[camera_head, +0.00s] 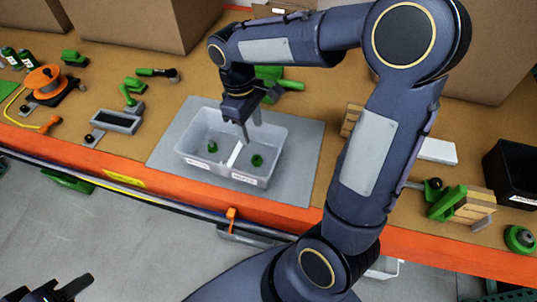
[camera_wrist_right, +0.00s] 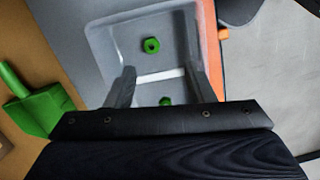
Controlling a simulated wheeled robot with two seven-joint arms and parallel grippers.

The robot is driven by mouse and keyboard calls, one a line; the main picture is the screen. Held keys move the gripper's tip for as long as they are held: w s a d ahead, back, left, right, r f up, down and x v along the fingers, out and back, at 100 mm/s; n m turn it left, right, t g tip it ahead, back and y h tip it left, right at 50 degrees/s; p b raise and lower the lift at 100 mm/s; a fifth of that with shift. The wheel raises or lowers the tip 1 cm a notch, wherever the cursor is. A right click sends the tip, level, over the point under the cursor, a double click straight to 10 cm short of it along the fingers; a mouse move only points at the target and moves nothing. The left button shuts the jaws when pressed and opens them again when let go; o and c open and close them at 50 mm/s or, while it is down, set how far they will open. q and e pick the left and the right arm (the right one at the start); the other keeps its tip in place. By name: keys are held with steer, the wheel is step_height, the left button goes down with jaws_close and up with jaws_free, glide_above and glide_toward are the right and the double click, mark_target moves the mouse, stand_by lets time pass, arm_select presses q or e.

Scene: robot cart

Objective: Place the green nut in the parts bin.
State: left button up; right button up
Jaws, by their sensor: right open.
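The parts bin (camera_head: 185,160) is a translucent grey tray with a divider, standing on a grey mat. The green nut (camera_head: 257,160), a ring with a dark hole, lies in its right compartment; it also shows in the right wrist view (camera_wrist_right: 151,45). Another small green part (camera_head: 212,147) lies in the left compartment and shows in the right wrist view (camera_wrist_right: 165,101). My right gripper (camera_head: 250,130) is open and empty above the bin, pointing down; its fingers are apart in the wrist view (camera_wrist_right: 158,72). My left gripper (camera_head: 60,290) is partly in view at bottom left, away from the table.
An orange spool (camera_head: 45,80) and green-handled tools stand on the left of the table. A green-handled tool (camera_head: 290,84) lies behind the bin. A wooden block with a green clamp (camera_head: 447,203) and a black bin (camera_head: 515,175) are at the right. Cardboard boxes (camera_head: 130,20) line the back.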

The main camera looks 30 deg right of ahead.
steer(key=s+a+r+m+t+y, duration=0.1)
steer(key=s+m+t+y, duration=0.1)
steer(key=s, duration=0.6)
steer(key=s+a+r+m+t+y, duration=0.1)
steer(key=s+r+m+t+y, duration=0.1)
steer(key=s+m+t, duration=0.3)
steer(key=shift+s+a+r+m, duration=0.25)
steer(key=shift+s+a+m, duration=0.1)
steer(key=shift+s, duration=1.25)
